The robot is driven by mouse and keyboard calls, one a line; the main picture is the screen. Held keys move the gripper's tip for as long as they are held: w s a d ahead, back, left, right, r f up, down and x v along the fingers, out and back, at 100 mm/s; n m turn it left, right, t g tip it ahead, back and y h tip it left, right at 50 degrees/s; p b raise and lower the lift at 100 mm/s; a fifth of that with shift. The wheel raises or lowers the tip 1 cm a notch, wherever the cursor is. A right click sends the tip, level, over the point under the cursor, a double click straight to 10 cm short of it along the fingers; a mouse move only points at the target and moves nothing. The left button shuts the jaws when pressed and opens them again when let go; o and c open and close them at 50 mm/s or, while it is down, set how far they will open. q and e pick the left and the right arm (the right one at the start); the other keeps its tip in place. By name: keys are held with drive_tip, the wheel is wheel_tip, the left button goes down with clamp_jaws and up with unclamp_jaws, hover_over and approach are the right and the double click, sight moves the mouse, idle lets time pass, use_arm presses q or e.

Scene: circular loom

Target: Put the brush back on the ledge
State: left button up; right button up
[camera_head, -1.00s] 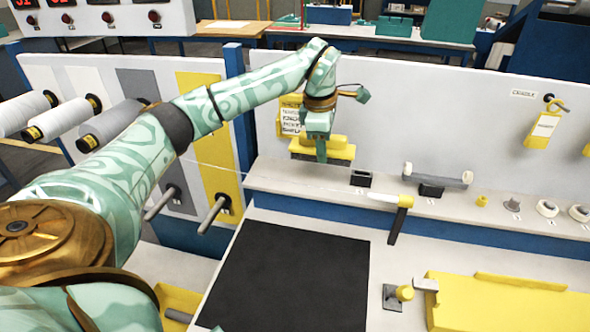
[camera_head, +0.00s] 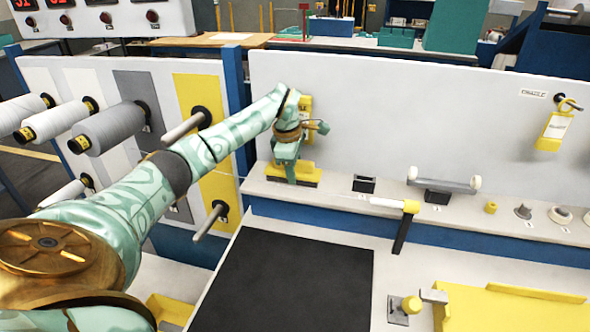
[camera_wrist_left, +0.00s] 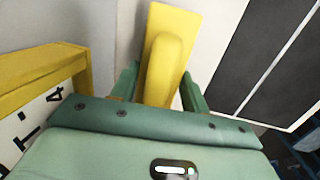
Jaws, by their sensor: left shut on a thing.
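The brush (camera_head: 306,174) is yellow with a dark bristle strip beneath. It is at the left end of the pale ledge (camera_head: 330,197) along the back panel. Its underside is at or just above the ledge top; I cannot tell whether they touch. My left gripper (camera_head: 290,174) is shut on the brush from above. In the left wrist view the brush's yellow handle (camera_wrist_left: 166,70) lies between the two green fingers (camera_wrist_left: 163,90). Part of the brush is hidden behind the gripper in the head view. My right gripper is not in view.
A yellow tag (camera_head: 307,106) hangs on the panel behind my wrist. To the right along the ledge are a small dark block (camera_head: 364,184), a grey roller on a cradle (camera_head: 444,184) and small parts. Thread spools (camera_head: 108,127) stick out at left.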

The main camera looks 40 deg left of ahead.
use_arm(q)
drive_tip(key=o, duration=0.7)
drive_tip(key=shift+o, duration=0.2)
drive_tip(key=shift+r, duration=0.1)
wheel_tip(320, 180, up, 12)
drive_tip(key=s+p, duration=0.2)
drive_tip(key=p, duration=0.1)
drive_tip(key=shift+p, duration=0.35)
drive_tip(key=shift+a, duration=0.1)
